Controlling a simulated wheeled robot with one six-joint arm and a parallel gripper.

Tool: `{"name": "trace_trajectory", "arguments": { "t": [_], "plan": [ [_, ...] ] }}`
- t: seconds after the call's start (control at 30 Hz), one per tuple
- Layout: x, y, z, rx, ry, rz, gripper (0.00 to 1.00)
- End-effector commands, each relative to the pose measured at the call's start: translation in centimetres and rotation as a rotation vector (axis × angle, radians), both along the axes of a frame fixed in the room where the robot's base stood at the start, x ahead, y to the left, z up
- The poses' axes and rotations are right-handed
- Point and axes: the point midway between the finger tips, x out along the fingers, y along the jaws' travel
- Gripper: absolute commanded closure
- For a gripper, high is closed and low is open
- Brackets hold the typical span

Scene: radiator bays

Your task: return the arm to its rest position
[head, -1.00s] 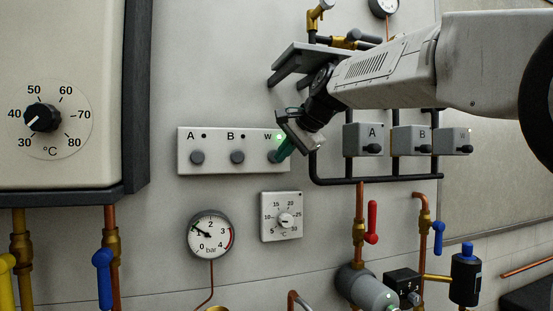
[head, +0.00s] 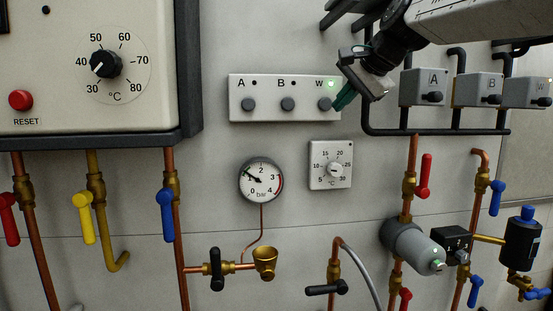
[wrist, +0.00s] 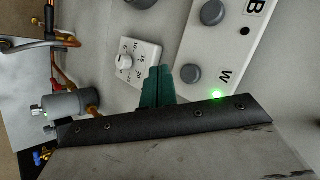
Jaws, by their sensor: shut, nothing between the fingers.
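My gripper (head: 344,98) is at the right end of the A/B/W button panel (head: 262,110) in the head view. Its green fingers are closed together and empty. The fingertips are beside the W button (head: 325,104); I cannot tell if they touch it. A green light (head: 331,84) glows above that button. In the wrist view the green fingers (wrist: 156,86) show shut, with the W button (wrist: 190,74) just right of them and the green light (wrist: 218,94) lit. My arm reaches in from the upper right.
The thermostat (head: 330,165) is below the gripper and the pressure gauge (head: 261,180) lower left. Dark pipes and valve boxes A (head: 423,88), B (head: 478,89) and W (head: 526,93) lie close right of the gripper. A boiler (head: 60,120) stands at left.

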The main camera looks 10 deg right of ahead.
Motion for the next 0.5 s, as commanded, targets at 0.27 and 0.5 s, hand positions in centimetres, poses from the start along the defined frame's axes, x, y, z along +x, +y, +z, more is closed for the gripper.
{"name": "trace_trajectory", "arguments": {
  "t": [0.27,0.5],
  "plan": [
    [-6.5,-0.8,-10.8,-0.297,0.175,0.267,1.0],
    [-20.7,-1.6,-22.3,-0.558,0.375,0.606,1.0]
  ]
}}
